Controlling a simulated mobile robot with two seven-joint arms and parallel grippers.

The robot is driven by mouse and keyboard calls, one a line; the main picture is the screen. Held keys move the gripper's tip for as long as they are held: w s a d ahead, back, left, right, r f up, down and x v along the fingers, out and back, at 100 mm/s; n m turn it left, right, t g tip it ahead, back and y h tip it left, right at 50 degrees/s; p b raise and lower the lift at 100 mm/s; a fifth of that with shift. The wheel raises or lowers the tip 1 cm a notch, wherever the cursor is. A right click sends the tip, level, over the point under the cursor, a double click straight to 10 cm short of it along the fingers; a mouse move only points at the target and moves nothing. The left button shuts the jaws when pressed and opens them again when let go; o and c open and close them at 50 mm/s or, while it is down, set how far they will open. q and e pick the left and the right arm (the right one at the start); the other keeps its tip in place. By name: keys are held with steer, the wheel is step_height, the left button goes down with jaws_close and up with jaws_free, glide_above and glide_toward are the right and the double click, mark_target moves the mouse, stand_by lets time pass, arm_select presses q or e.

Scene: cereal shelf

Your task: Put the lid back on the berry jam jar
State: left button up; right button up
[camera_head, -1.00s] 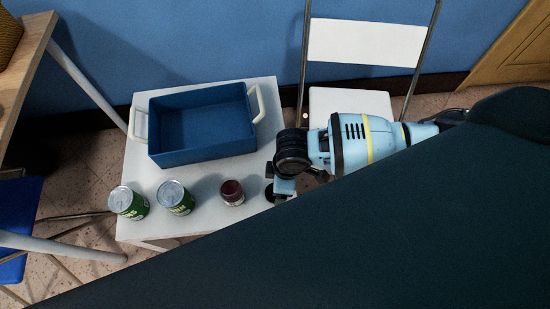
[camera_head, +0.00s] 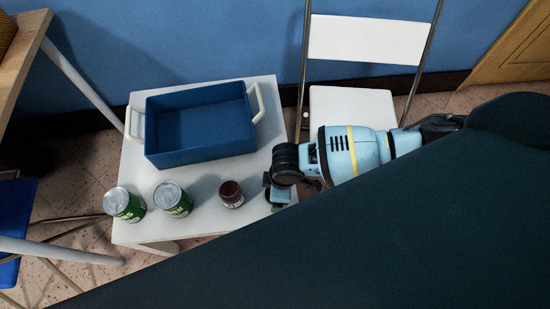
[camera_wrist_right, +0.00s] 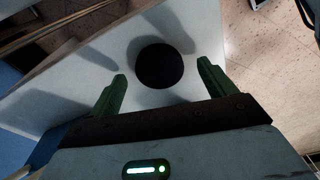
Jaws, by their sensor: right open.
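The berry jam jar (camera_head: 231,193) stands upright on the white table, dark red with a pale label band. My right gripper (camera_head: 275,197) is just to the right of the jar, near the table's right edge, apart from it. In the right wrist view, my right gripper (camera_wrist_right: 160,82) has its green fingers spread wide and empty. A dark round disc (camera_wrist_right: 160,66) lies just beyond and between the fingertips; it looks like the lid. In the head view the arm hides it. My left gripper is not in view.
Two green cans (camera_head: 124,204) (camera_head: 172,199) stand left of the jar. A blue bin (camera_head: 200,125) with white handles sits behind on the white table (camera_head: 255,165). A white folding chair (camera_head: 365,42) stands behind right. A wooden table (camera_head: 22,50) is at far left.

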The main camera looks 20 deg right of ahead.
steer(key=shift+a+f, duration=0.1)
steer(key=shift+f, duration=0.3)
steer(key=c, duration=0.8)
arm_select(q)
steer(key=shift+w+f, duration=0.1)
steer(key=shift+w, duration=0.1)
arm_select(e)
steer(key=shift+c, duration=1.1)
